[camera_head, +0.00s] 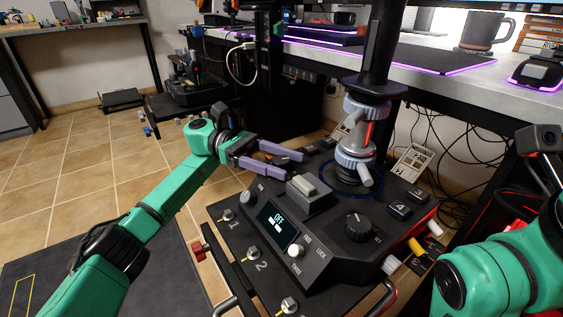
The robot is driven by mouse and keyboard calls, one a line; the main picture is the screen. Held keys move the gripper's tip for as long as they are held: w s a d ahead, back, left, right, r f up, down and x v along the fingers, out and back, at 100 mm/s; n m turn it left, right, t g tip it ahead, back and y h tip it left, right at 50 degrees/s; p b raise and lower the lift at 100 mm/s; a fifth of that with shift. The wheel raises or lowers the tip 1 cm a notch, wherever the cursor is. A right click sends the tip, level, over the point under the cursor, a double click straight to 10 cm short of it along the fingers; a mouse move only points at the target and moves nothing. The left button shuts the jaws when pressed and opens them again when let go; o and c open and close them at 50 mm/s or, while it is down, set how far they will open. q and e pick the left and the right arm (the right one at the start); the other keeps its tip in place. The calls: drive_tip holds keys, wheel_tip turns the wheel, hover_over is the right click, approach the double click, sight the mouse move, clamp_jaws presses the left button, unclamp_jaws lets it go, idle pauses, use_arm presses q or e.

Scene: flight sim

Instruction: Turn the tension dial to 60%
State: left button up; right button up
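A black control console (225,240) stands in front of me with a joystick (362,150) rising from its back. A large black round dial (358,227) with a light pointer mark sits on the console's right part. Its lettering is too small to read, so I cannot confirm that it is the tension dial.
A grey block-like switch (310,190) stands up between my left gripper and the dial. Numbered toggle switches (252,252) line the console's left side. Square buttons (397,212) lie right of the dial. A desk (440,85) with a mug (482,32) is behind.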

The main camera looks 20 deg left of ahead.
sight(274, 159)
use_arm(q)
drive_tip(key=shift+a, duration=0.1)
drive_tip(key=p+v, duration=0.1)
drive_tip(key=v, duration=0.4)
drive_tip(key=shift+w+a+p, duration=0.15)
drive_tip(key=shift+a+p, duration=0.2)
drive_tip(key=shift+v, duration=0.8)
